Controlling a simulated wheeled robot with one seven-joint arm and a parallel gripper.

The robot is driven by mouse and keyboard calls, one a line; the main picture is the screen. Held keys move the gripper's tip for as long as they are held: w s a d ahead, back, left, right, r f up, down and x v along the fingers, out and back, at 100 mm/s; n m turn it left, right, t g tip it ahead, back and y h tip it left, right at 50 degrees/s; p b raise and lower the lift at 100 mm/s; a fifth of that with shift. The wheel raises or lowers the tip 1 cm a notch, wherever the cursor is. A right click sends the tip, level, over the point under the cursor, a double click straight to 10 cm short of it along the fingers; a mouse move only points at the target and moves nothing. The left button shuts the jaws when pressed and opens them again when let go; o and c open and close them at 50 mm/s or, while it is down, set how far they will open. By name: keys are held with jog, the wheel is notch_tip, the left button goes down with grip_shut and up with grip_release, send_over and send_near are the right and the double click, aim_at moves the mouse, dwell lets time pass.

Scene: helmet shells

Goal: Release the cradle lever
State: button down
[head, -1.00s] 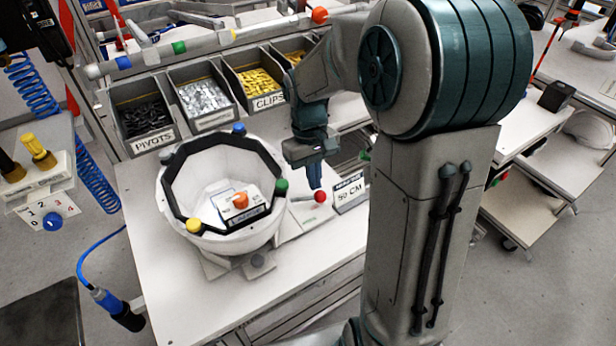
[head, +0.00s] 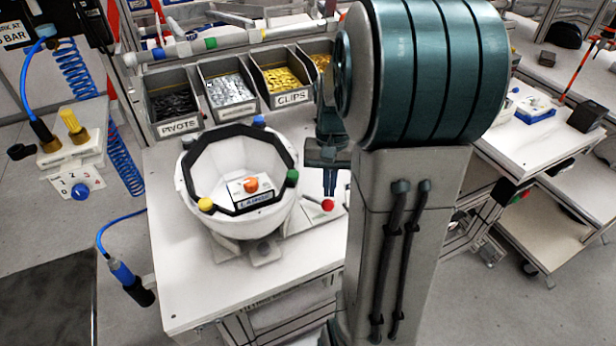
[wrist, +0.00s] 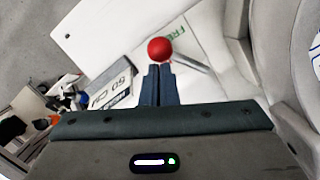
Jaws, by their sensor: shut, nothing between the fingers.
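The cradle lever ends in a red ball knob (head: 328,205), just right of the white helmet shell (head: 240,224) in its cradle on the white bench. In the wrist view the red knob (wrist: 160,49) sits on a thin metal rod (wrist: 188,62), just beyond my fingertips. My gripper (head: 329,192) is shut and empty, pointing down beside the knob. In the wrist view its fingers (wrist: 158,68) are together, with their tips at the near side of the knob. I cannot tell whether they touch it.
Bins of pivots (head: 174,106), silver parts (head: 229,92) and clips (head: 288,82) stand behind the shell. The bench front (head: 190,290) is clear. A blue-handled tool (head: 130,279) hangs at the left edge.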

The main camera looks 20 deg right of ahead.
jog(key=shift+s+a, duration=0.35)
jog(key=shift+s, duration=0.05)
dwell(0.4)
jog(key=w+d+r+p, duration=0.1)
jog(key=w+d+r, duration=0.1)
jog(key=w+r, duration=0.1)
jog(key=shift+w+d+p, duration=0.1)
jog(key=shift+d+p, duration=0.3)
notch_tip(320, 180, up, 9)
jog(key=shift+w+d+f+b, duration=0.2)
jog(key=shift+w+d+b, duration=0.15)
jog(key=shift+w+d, duration=0.1)
jog(key=shift+s+a, duration=0.1)
